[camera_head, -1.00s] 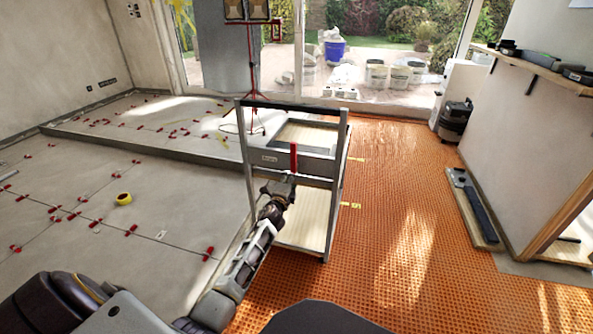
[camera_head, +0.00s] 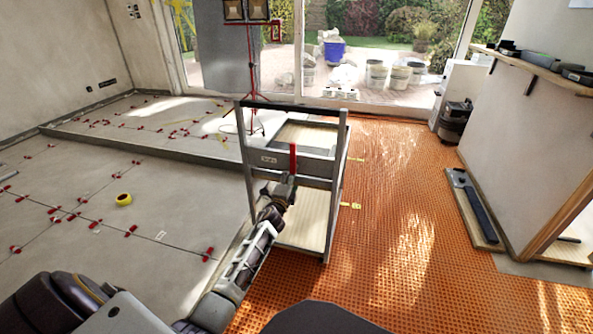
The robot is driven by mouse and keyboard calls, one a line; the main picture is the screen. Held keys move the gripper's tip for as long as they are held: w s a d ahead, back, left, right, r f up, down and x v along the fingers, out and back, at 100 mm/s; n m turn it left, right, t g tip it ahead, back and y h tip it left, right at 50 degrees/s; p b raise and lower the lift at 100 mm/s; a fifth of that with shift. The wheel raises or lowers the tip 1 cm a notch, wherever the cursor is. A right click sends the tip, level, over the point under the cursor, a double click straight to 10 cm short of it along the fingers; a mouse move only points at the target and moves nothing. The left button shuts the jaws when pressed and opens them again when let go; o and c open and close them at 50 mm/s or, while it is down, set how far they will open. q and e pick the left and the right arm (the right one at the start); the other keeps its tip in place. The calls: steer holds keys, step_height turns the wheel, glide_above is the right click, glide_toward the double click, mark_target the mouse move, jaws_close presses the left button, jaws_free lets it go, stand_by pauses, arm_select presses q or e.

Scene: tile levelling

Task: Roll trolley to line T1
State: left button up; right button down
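The trolley (camera_head: 331,220) is a grey metal frame with wooden shelves and a dark top handle bar. It stands upright on the orange mat, beside the edge of the tiled floor. My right gripper is out of view.
Orange mat (camera_head: 400,200) lies open to the right and ahead. Grey tiles (camera_head: 120,240) with red clips and a yellow tape roll (camera_head: 123,199) lie left. A board with a dark bar (camera_head: 475,208) lies by the right wall. A red lamp stand (camera_head: 251,70) stands behind the trolley.

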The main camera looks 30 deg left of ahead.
arm_select(q)
steer(key=p+v, duration=0.2)
steer(key=v, duration=0.9)
steer(key=shift+s, duration=0.4)
steer(key=shift+d, duration=0.15)
stand_by(0.4)
